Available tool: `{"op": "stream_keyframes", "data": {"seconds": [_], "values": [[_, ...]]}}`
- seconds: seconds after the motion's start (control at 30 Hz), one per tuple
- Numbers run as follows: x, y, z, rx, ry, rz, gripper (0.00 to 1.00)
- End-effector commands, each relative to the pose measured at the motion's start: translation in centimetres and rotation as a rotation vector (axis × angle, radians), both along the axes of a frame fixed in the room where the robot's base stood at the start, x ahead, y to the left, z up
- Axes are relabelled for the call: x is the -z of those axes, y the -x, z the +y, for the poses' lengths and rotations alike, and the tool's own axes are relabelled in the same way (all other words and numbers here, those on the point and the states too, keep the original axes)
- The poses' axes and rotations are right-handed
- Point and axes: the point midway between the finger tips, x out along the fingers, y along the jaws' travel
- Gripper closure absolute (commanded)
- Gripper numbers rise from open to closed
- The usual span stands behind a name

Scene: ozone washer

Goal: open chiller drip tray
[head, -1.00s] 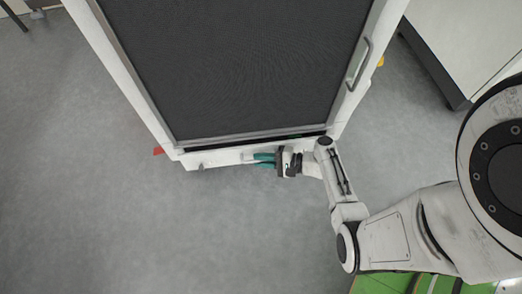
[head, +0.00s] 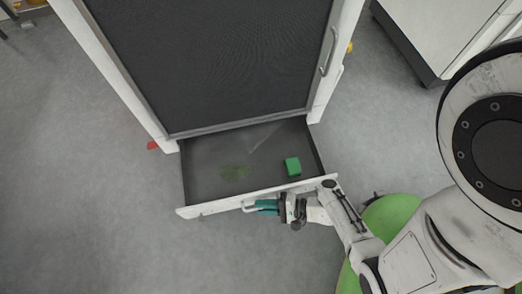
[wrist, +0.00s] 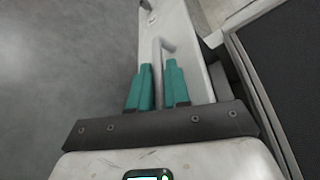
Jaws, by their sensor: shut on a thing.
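The chiller drip tray (head: 210,165) is a grey drawer with a white front, pulled out from the bottom of the chiller (head: 210,60). In the wrist view the handle (wrist: 157,62) passes between the two teal fingers (wrist: 160,85). The part held deepest between the fingers is partly hidden.
A white cabinet (head: 440,30) with a dark base stands at the upper right. A red piece (head: 152,145) sticks out at the chiller's left foot. The grey floor (head: 90,220) in front and to the left is clear.

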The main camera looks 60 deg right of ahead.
Motion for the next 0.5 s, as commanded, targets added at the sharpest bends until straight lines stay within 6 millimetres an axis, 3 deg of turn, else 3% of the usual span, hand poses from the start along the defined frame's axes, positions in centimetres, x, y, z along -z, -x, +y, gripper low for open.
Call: {"op": "stream_keyframes", "data": {"seconds": [0.5], "values": [[0.11,1.05,1.16,0.003,0.001,0.003,1.0]]}}
